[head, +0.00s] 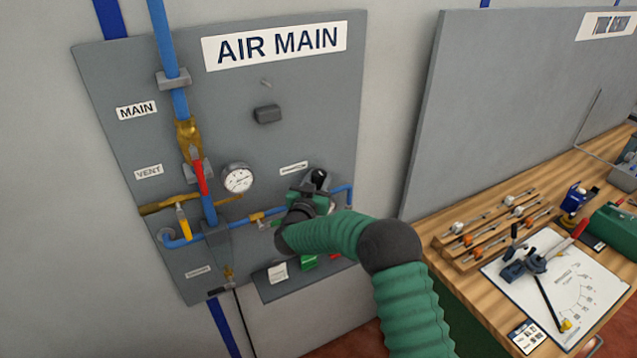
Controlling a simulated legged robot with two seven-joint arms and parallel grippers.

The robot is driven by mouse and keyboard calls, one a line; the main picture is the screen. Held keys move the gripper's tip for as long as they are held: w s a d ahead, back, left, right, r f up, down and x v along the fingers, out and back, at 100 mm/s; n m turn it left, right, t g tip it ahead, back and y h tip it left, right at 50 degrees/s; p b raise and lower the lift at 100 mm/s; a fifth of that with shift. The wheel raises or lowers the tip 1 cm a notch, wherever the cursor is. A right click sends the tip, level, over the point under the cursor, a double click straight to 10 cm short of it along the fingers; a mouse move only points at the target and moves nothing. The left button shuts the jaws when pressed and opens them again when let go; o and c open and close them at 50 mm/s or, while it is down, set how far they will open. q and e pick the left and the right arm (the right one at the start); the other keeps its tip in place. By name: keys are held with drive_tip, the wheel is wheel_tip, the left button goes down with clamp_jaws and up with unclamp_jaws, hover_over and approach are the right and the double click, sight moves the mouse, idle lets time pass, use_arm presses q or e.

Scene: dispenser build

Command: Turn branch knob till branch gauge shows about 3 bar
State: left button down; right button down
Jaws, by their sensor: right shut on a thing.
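My right gripper (312,188) is at the right part of the grey AIR MAIN panel (330,95), where the blue branch pipe runs. It is shut on what appears to be the branch knob, which the gripper and wrist hide. My green arm comes in from the lower right and covers that area. No branch gauge can be made out there. A round white gauge (239,179) shows on the panel left of the gripper; its reading is too small to tell. My left gripper is not in view.
A red-handled valve (199,178) sits on the vertical blue pipe (172,50), with a yellow-handled valve (184,220) below left. A wooden bench (470,258) at right carries a slotted rack, a white dial sheet (560,285) and tools. The panel's upper right is mostly clear.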

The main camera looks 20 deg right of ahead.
idle(0.3)
drive_tip(key=c, duration=0.9)
unclamp_jaws()
drive_tip(key=shift+r, duration=0.1)
drive_tip(key=shift+c, duration=0.2)
drive_tip(key=shift+o, duration=0.2)
drive_tip(key=shift+s, duration=0.1)
